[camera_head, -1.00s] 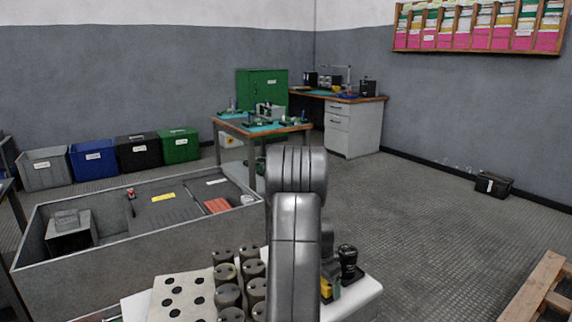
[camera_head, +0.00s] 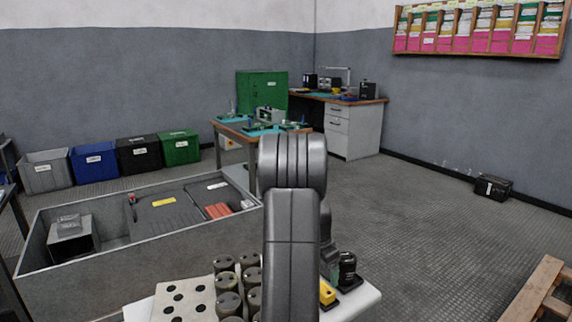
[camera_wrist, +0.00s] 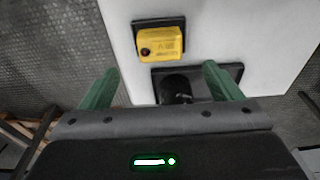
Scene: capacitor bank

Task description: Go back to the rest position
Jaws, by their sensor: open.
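My gripper (camera_wrist: 160,92) shows in the wrist view with its two green fingers spread apart. It is open and nothing is held between the fingers. Below it is the white top (camera_wrist: 240,40) with a yellow device (camera_wrist: 160,46) on a dark base. A black cylindrical piece (camera_wrist: 175,90) on a dark plate lies between and beyond the fingertips in that view. In the head view my arm stands in the middle and hides part of the white top. The yellow device (camera_head: 327,293) and the black piece (camera_head: 347,268) show just right of my arm.
Several grey cylinders (camera_head: 227,281) and a pale board with dark holes (camera_head: 184,300) are left of my arm. A large grey open bin (camera_head: 140,258) stands beyond. A wooden pallet (camera_head: 540,290) lies at the right. The floor (camera_head: 430,220) at centre right is clear.

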